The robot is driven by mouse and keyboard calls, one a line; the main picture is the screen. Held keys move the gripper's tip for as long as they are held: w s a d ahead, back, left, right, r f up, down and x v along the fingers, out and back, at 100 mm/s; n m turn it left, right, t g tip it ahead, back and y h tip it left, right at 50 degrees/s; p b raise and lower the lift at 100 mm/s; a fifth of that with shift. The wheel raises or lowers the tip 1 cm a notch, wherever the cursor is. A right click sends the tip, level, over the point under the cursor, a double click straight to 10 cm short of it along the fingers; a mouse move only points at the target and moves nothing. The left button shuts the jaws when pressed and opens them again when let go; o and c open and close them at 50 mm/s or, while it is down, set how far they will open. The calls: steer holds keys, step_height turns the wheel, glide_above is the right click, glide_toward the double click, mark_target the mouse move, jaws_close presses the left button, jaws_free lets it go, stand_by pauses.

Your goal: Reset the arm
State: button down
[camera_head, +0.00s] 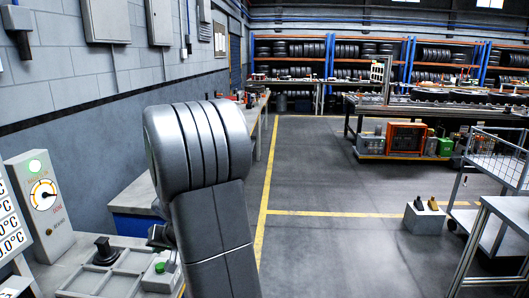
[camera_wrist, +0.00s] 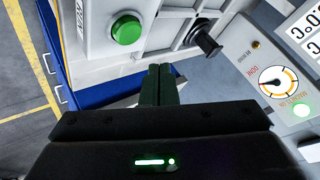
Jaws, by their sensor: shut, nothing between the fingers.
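My gripper (camera_wrist: 160,84) is shut and empty in the wrist view, its two dark fingers together in front of the pale control panel (camera_wrist: 160,38). A round green button (camera_wrist: 126,28) is on the panel just beyond and left of the fingertips, apart from them in the picture. A black knob (camera_wrist: 205,40) is to their right. In the head view my grey arm stands large in the middle and hides much of the gripper. The green button (camera_head: 160,267) and the black knob (camera_head: 104,250) show there at lower left.
A gauge box (camera_head: 43,193) with a lit green lamp (camera_head: 35,165) stands at left, close to the panel. A blue-sided cabinet (camera_head: 133,226) is behind the arm. The floor (camera_head: 330,180) at centre right is clear. A wire cart (camera_head: 495,165) and grey block (camera_head: 424,218) stand at right.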

steer(key=shift+f+b, duration=0.3)
steer(key=shift+b, duration=0.5)
step_height(320, 180, up, 3)
steer(key=shift+f+p, duration=0.2)
steer(key=shift+p, duration=0.8)
step_height(320, 180, down, 3)
steer(key=shift+s+r+b, duration=0.1)
steer(key=shift+r+b, duration=0.05)
steer(key=shift+b, duration=0.95)
steer(key=shift+r+p, duration=0.6)
steer(key=shift+p, duration=0.45)
steer(key=shift+r+p, duration=0.1)
steer(key=shift+p, duration=0.7)
